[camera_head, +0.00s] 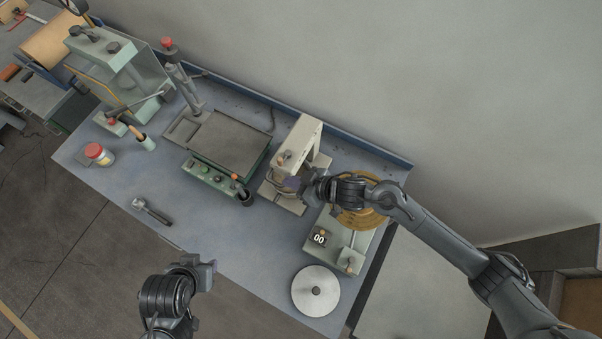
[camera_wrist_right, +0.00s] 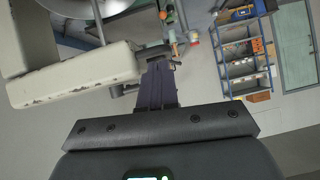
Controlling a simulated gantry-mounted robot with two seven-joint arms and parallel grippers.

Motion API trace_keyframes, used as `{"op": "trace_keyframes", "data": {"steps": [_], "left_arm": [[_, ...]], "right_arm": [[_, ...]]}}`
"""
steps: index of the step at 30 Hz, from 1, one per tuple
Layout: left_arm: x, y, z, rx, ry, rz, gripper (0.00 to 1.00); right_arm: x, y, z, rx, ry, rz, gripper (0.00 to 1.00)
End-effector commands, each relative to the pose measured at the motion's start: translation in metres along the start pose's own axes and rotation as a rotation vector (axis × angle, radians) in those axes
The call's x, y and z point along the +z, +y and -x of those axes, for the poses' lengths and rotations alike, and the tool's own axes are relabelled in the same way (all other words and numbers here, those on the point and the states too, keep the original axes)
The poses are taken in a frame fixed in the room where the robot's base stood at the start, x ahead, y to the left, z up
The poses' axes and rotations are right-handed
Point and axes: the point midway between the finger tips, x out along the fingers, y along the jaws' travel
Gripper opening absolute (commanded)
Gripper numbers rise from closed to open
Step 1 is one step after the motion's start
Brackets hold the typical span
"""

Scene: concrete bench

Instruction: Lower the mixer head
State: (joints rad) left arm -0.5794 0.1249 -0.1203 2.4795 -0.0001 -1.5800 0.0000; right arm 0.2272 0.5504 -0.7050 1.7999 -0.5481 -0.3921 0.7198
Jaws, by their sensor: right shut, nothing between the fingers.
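The cream mixer (camera_head: 304,137) stands near the back edge of the bench, right of centre in the head view. Its long head seems raised, but the angle is hard to judge from above. In the right wrist view the cream mixer head (camera_wrist_right: 80,80) reaches in from the left, with a rounded metal bowl (camera_wrist_right: 85,8) at the top. My right gripper (camera_head: 291,184) is at the mixer's front; its shut, empty fingers (camera_wrist_right: 158,68) show beside the head's end, contact unclear. My left gripper (camera_head: 208,272) is over the bench's front edge, away from the mixer; its jaw opening is unclear.
Right are a yellow disc (camera_head: 362,218), a box with a "00" display (camera_head: 320,238) and a round metal plate (camera_head: 315,291). The front middle of the bench (camera_head: 225,235) is clear.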

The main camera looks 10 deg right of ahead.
Motion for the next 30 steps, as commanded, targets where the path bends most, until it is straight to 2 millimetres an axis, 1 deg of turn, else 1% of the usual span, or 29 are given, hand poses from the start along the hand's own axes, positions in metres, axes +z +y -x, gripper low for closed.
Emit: {"op": "trace_keyframes", "data": {"steps": [1,6,22,26,30], "left_arm": [[0.001,0.000,-0.003,-0.001,0.000,-0.001,0.40],[0.002,0.000,-0.004,-0.002,-0.001,-0.002,0.40],[0.001,0.002,-0.004,0.007,0.001,0.009,0.40],[-0.001,0.002,0.001,0.008,0.001,0.011,0.40],[-0.005,0.002,0.014,0.007,0.001,0.010,0.40]], "right_arm": [[0.004,-0.001,-0.003,-0.002,0.000,0.000,0.00],[0.009,-0.002,-0.007,-0.004,-0.001,0.000,0.00],[0.013,-0.003,-0.008,-0.005,-0.008,-0.002,0.00],[0.011,-0.004,-0.004,-0.007,-0.009,-0.002,0.00],[0.004,-0.005,0.007,-0.009,-0.006,0.002,0.00]]}}
